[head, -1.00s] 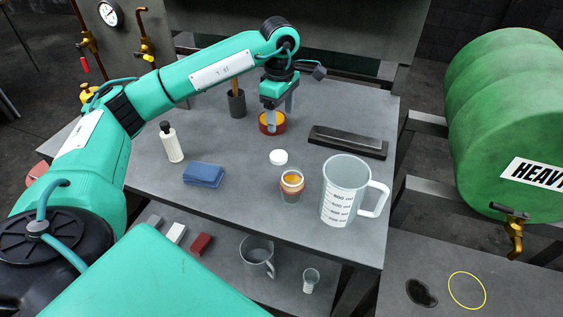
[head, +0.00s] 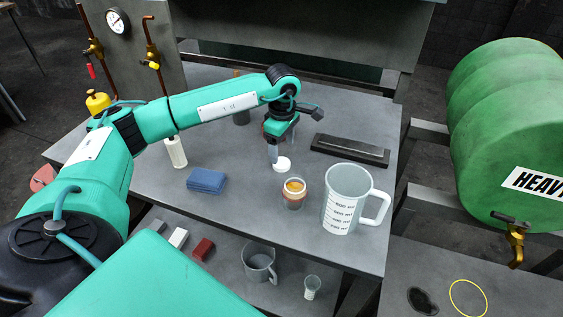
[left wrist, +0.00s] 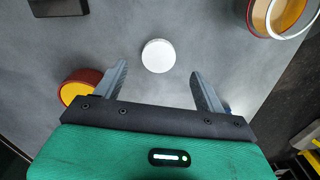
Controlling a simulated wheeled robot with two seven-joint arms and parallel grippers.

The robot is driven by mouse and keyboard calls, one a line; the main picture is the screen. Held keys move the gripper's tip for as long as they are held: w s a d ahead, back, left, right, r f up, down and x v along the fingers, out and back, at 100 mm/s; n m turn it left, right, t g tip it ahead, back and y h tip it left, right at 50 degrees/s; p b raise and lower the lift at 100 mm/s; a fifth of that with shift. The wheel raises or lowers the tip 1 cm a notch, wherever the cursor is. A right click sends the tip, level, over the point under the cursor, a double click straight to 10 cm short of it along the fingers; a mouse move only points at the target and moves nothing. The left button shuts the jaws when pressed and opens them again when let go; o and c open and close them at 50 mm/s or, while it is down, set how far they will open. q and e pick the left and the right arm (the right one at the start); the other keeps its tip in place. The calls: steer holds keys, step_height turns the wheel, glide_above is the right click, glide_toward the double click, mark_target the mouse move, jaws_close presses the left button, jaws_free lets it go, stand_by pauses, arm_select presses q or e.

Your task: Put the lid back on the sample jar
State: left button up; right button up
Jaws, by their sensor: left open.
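The white round lid (head: 282,164) lies flat on the grey table. In the left wrist view the lid (left wrist: 158,56) sits ahead of and between the open fingers, not gripped. My left gripper (head: 276,155) is open and empty, close to the lid; in the left wrist view its fingertips (left wrist: 158,69) stand apart on either side. The sample jar (head: 294,194), clear with orange-brown contents, stands upright and uncovered just in front of the lid. It also shows at the top right of the left wrist view (left wrist: 276,16). My right gripper is not in view.
A measuring jug (head: 342,212) stands right of the jar. A dark bar-shaped tray (head: 350,150) lies behind it. A blue block (head: 206,181) and a white bottle (head: 176,152) are at the left. A red-rimmed orange dish (left wrist: 80,88) is near the left finger.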

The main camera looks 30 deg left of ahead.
mark_target(281, 162)
arm_select(q)
steer(key=shift+f, duration=0.15)
steer(key=shift+f, duration=0.2)
steer(key=f, duration=0.1)
steer(key=f+p, duration=0.1)
steer(key=f, duration=0.1)
steer(key=shift+a+f, duration=0.3)
steer(key=shift+f, duration=0.05)
steer(key=shift+f+p, duration=0.3)
steer(key=shift+f, duration=0.25)
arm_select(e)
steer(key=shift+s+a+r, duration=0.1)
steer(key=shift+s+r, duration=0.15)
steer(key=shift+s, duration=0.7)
arm_select(q)
steer(key=c, duration=0.9)
steer(key=shift+c, duration=0.6)
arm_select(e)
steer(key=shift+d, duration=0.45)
